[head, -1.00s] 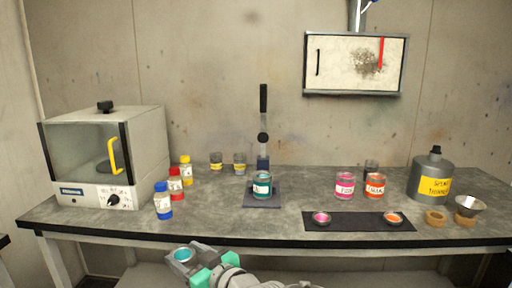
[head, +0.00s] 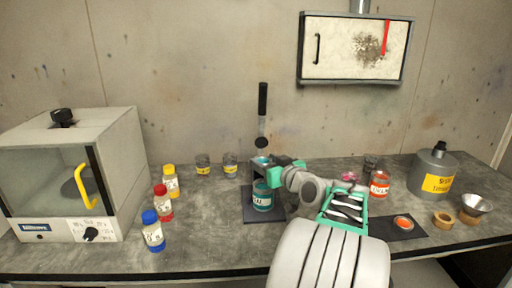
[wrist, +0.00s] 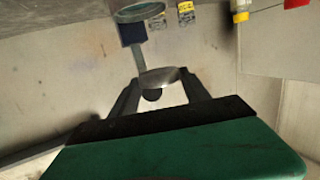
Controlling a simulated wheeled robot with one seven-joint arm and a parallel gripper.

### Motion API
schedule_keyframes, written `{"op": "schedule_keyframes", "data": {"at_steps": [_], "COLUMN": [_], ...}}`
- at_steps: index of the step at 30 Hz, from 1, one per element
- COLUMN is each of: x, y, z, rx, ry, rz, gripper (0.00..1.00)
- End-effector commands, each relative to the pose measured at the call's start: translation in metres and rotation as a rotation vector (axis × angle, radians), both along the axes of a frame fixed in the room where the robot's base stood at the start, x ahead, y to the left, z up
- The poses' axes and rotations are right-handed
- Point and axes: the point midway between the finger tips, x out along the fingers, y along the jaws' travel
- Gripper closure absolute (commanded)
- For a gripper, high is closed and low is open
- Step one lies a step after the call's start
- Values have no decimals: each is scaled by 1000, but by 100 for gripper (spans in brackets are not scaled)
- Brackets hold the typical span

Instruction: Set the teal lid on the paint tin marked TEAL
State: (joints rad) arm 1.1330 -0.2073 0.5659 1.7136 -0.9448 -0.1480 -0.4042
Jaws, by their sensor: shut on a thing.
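My gripper (head: 267,164) is just above the tin, shut on the teal lid (head: 261,160). The lid looks roughly level over the tin's mouth. In the wrist view, a grey disc (wrist: 160,75) shows between my gripper's fingers (wrist: 163,98).
A pink tin (head: 349,177), partly behind my arm, and an orange tin (head: 379,184) stand to the right. An orange lid (head: 403,223) lies on a black strip (head: 405,233). Capped bottles (head: 153,232) and an oven (head: 70,180) are left.

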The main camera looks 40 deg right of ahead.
Motion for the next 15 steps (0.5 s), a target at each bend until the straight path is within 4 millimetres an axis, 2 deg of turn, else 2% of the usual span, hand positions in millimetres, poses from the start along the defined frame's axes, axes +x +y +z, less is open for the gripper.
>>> {"op": "schedule_keyframes", "data": {"at_steps": [2, 15], "x": [-2, 0], "y": [-7, -3], "z": [2, 0], "rx": [0, -4], "ry": [0, -1], "rz": [-8, 0], "gripper": [84, 84]}}
